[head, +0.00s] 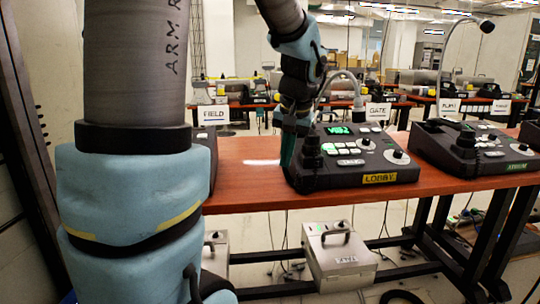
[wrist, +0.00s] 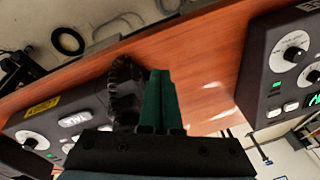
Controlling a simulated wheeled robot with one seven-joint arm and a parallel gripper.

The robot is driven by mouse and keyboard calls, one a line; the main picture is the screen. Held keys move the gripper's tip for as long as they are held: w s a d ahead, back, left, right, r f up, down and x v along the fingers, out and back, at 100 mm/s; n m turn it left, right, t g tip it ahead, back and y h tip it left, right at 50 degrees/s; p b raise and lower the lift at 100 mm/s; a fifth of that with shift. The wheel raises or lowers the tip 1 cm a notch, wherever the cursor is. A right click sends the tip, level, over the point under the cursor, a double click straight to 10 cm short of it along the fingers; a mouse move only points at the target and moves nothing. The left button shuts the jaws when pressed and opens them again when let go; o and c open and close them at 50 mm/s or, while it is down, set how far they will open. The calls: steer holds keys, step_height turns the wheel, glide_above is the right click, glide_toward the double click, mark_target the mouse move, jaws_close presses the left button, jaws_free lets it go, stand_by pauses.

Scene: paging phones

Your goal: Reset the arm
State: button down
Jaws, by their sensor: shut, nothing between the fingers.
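My arm fills the left of the head view and reaches over to the wooden table. My gripper (wrist: 160,75) points down just left of the LOBBY console (head: 350,180). Its two green fingers are together with nothing between them; in the head view they show as a green strip (head: 287,150). A black ribbed post (wrist: 126,90) on the console stands close beside the fingers; I cannot tell whether they touch. The console has a lit green display (head: 338,130) and a yellow LOBBY label (head: 379,178).
The ATRIUM console (head: 480,150) stands to the right on the table (head: 240,178). Another console (wrist: 290,60) is at the right of the wrist view. A metal box (head: 340,255) is below the table. Bare tabletop lies left of the gripper.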

steer(key=s+a+f+n+g+h, duration=0.1)
steer(key=s+a+f+n+g, duration=0.1)
steer(key=s+a+f, duration=0.85)
step_height(320, 180, up, 16)
steer(key=p, duration=1.7)
steer(key=shift+r, duration=0.15)
steer(key=shift+w+a, duration=0.1)
